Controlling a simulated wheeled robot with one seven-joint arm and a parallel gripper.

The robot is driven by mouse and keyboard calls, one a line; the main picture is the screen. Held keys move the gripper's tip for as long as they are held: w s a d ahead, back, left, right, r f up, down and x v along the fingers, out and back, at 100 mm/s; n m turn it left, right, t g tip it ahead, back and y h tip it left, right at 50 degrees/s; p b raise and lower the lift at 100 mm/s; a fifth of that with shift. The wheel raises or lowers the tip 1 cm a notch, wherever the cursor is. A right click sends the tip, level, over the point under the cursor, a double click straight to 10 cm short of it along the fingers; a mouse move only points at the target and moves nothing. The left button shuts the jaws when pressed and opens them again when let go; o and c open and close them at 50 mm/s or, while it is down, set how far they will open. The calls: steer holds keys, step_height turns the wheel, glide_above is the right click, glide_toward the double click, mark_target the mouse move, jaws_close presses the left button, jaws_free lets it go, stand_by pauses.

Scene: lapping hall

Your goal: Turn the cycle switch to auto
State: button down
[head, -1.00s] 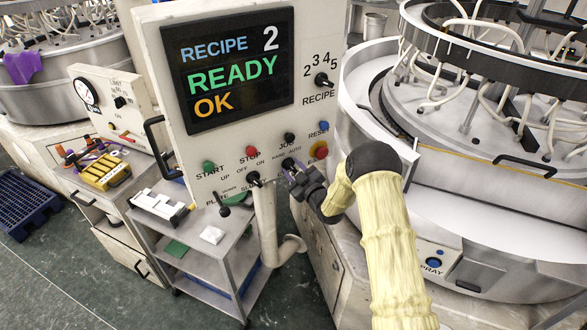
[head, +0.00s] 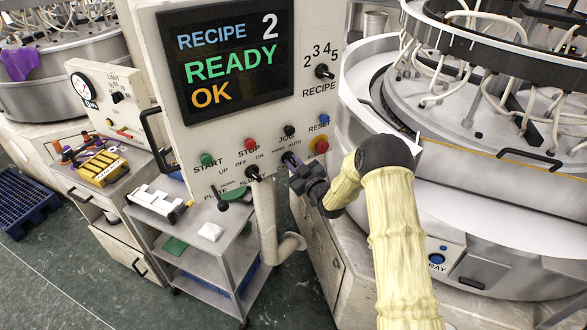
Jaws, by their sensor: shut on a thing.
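The cycle switch (head: 289,158) is on the lower right of the white control panel (head: 230,142), under the HAND and AUTO labels. My gripper (head: 293,164) reaches it from the lower right and is shut on its knob. The fingers and wrist cover most of the knob, so I cannot tell which way it points. The label below it is mostly hidden. The screen (head: 226,64) on the panel reads RECIPE 2, READY, OK.
Beside the switch are the slurry switch (head: 252,173), a black JOG button (head: 289,130), a red stop on yellow (head: 321,146) and a blue RESET button (head: 324,119). A grey pipe (head: 265,215) runs below. A cart (head: 190,245) stands at lower left.

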steer(key=m+b, duration=0.2)
steer(key=b, duration=0.1)
steer(key=m+b, duration=0.3)
steer(key=shift+w+d+f, duration=0.15)
steer(key=shift+d+f, duration=0.05)
steer(key=m+b, duration=0.4)
steer(key=m, duration=0.1)
steer(key=shift+d+r, duration=0.1)
steer(key=shift+r, duration=0.1)
steer(key=c, duration=1.4)
jaws_free()
steer(key=b+v, duration=0.5)
steer(key=v, duration=1.2)
